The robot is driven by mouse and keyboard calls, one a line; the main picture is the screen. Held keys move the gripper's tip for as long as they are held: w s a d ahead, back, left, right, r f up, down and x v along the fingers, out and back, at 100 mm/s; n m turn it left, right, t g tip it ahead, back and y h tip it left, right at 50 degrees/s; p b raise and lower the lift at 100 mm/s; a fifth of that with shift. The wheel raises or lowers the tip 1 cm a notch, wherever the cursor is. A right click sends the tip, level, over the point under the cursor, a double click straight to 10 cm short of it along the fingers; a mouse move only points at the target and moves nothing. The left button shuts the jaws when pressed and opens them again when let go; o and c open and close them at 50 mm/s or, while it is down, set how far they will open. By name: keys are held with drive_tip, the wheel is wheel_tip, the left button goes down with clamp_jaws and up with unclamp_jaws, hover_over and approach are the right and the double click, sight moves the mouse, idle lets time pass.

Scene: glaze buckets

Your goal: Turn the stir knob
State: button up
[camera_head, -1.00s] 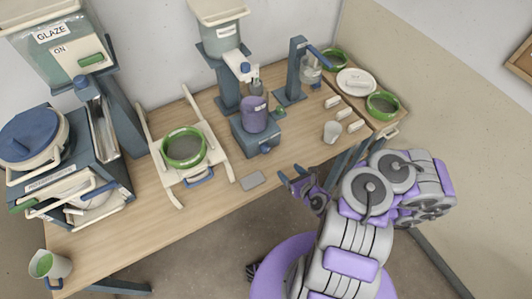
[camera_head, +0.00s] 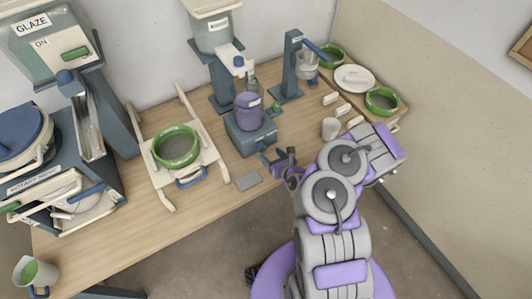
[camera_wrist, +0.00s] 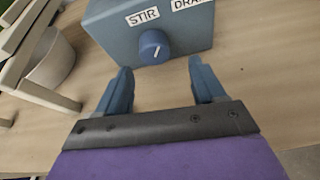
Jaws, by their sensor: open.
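The stir knob (camera_wrist: 154,47) is a round blue dial with a white pointer line, on the front of a blue-grey box (camera_wrist: 110,30) in the wrist view. A STIR label (camera_wrist: 143,17) sits just above it. In the head view the box (camera_head: 251,137) stands on the bench under a purple cup (camera_head: 249,110). My gripper (camera_wrist: 160,85) is open and empty, its two fingers apart with the knob ahead, between their lines and not touched. In the head view my gripper (camera_head: 277,161) is just in front of the box and hides the knob there.
A grey pad (camera_head: 248,180) lies on the bench left of my gripper. A white frame with a green-rimmed sieve (camera_head: 176,146) stands further left. A white cup (camera_head: 331,128) and several white blocks are at right.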

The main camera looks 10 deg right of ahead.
sight(263, 150)
drive_tip(key=w+a, duration=0.1)
drive_tip(key=w+a+f+b, duration=0.1)
drive_tip(key=w, duration=0.1)
drive_tip(key=shift+f, duration=0.2)
drive_tip(key=shift+w+a+f, duration=0.15)
drive_tip(key=shift+w+a, duration=0.1)
drive_tip(key=shift+w, duration=0.3)
drive_tip(key=shift+d, duration=0.1)
drive_tip(key=shift+d, duration=0.2)
drive_tip(key=shift+c, duration=0.8)
drive_tip(key=shift+a, duration=0.2)
drive_tip(key=c, duration=0.6)
drive_tip(key=shift+d+b, duration=0.1)
drive_tip(key=shift+b, duration=0.2)
drive_tip(key=c, duration=0.3)
